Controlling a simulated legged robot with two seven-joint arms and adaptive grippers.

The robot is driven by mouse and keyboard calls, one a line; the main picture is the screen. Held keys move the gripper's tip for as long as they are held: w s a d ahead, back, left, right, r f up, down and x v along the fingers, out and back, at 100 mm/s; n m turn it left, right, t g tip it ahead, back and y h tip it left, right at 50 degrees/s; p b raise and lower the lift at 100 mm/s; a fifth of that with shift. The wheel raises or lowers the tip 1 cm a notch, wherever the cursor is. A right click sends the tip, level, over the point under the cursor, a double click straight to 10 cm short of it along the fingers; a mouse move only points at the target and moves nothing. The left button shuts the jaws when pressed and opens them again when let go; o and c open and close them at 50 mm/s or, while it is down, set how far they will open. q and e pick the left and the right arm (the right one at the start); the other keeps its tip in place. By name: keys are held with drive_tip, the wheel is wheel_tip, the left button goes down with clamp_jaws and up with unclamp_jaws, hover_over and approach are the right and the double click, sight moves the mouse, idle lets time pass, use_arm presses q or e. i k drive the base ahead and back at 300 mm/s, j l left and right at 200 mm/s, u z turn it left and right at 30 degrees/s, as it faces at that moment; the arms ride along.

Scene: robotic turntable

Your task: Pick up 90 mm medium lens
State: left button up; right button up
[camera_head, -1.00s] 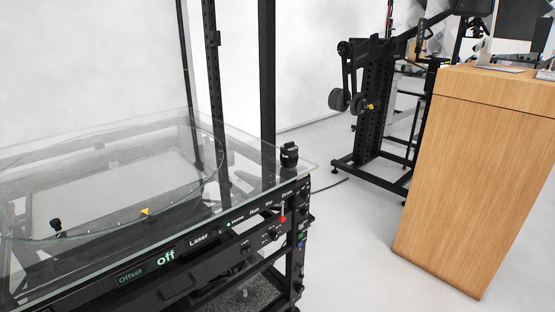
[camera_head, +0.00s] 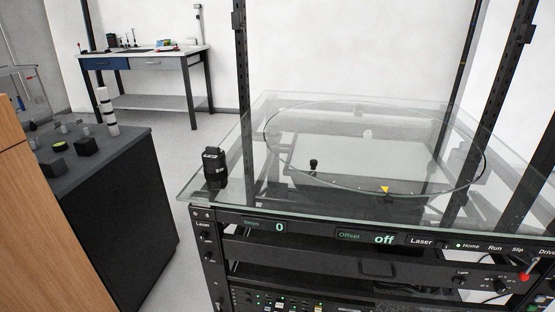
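A black lens-like object (camera_head: 214,162) stands upright on the left front corner of the glass top (camera_head: 300,203) of the turntable. Its small white marking is too small to read. Several short black lens-like pieces, including one (camera_head: 86,146) and one with a yellow-green top (camera_head: 58,147), sit on a dark cabinet (camera_head: 120,215) at the left. A tall white and black banded cylinder (camera_head: 107,110) stands behind them. I cannot tell which of these is the 90 mm medium lens. Neither of my grippers is in view.
The turntable's black frame (camera_head: 212,265) and control panel fill the lower right. Tall black posts (camera_head: 242,60) rise around the glass. A workbench (camera_head: 150,57) stands at the back left. Pale floor is free between cabinet and turntable.

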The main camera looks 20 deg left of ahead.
sight(216, 172)
drive_tip(key=i+j, duration=0.2)
drive_tip(key=i, duration=0.3)
drive_tip(key=i+j, duration=0.25)
drive_tip(key=i, duration=0.25)
drive_tip(key=i+u, duration=0.1)
drive_tip(key=u, duration=0.3)
drive_tip(key=i+u, duration=0.1)
drive_tip(key=u, duration=0.75)
drive_tip(key=i+u, duration=0.15)
drive_tip(key=u, duration=0.75)
